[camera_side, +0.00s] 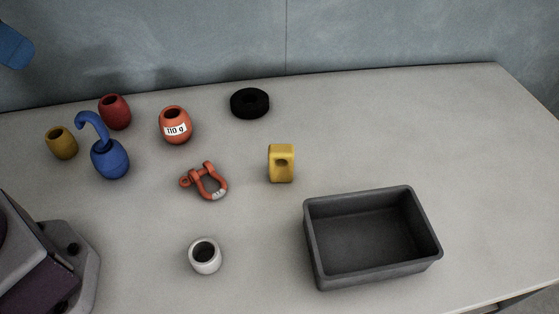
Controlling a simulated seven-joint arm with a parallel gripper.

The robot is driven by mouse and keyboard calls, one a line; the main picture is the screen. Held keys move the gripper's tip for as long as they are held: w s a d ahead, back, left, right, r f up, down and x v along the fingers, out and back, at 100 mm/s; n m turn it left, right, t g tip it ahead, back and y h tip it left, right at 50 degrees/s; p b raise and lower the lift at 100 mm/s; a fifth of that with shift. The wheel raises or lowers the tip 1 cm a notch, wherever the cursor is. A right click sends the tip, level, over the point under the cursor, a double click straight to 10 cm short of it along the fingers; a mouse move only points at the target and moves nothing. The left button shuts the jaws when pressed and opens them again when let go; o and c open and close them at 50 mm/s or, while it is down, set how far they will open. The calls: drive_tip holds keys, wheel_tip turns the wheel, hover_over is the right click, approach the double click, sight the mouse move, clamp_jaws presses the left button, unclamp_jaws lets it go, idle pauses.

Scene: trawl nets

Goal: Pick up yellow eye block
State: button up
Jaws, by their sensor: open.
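The yellow eye block (281,163) stands upright on the grey table, a little right of the middle of the side view. It is a small rounded block with a dark hole in its face, and nothing touches it. My gripper's fingers do not show in this view. A blue part cut off by the top left corner is too little to identify, and it is far from the block.
A dark grey open bin (318,244), empty, sits right of and nearer than the block. An orange shackle (207,183) lies left, a black ring (249,103) behind. Also present: orange float (175,120), white (205,258), red (115,112), ochre pieces (62,144), blue hooked weight (110,160).

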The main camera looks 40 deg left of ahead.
drive_tip(key=o, duration=0.7)
drive_tip(key=m+t+y, duration=0.6)
drive_tip(key=m+y, duration=0.2)
drive_tip(key=m, duration=2.1)
approach(281, 156)
drive_tip(key=shift+g, duration=0.3)
drive_tip(key=x, duration=0.5)
drive_tip(key=shift+w+a, duration=0.2)
drive_tip(key=shift+a, duration=0.25)
drive_tip(key=shift+w+d+x, duration=0.1)
drive_tip(key=shift+d+x, duration=0.05)
drive_tip(key=shift+x, duration=1.35)
drive_tip(key=shift+w+d+x, duration=0.15)
drive_tip(key=shift+d+x, duration=0.05)
drive_tip(key=shift+x, duration=1.3)
